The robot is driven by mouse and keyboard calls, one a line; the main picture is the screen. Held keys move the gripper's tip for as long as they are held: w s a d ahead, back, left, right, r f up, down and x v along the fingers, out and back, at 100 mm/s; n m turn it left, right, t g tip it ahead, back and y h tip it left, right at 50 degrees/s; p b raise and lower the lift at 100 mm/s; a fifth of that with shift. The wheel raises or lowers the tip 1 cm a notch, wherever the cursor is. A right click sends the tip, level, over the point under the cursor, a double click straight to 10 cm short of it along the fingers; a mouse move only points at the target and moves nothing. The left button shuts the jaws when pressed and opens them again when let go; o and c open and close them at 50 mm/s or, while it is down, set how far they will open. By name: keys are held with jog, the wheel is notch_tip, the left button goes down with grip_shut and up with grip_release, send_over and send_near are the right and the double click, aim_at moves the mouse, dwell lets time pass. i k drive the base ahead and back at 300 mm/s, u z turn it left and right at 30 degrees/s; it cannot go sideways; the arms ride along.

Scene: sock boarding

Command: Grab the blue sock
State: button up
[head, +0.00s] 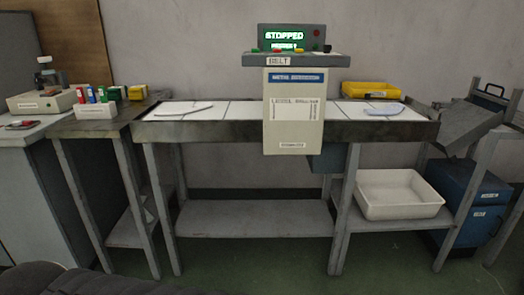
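A flat, pale bluish shape (385,109) lies on the right part of the white belt (240,111); it looks like the blue sock, but it is too small to be sure. A second flat shape (184,109), whitish with a dark edge, lies on the left part of the belt. My gripper is not in view.
A cream metal detector box (294,140) stands over the belt's middle, below a panel (284,36) reading "STOPPED". A yellow tray (370,89) sits behind the belt. A white bin (398,208) is on the lower shelf. A grey chute (468,125) stands at right. Open floor lies in front.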

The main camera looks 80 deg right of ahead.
aim_at(394, 109)
jog(key=z, duration=2.3)
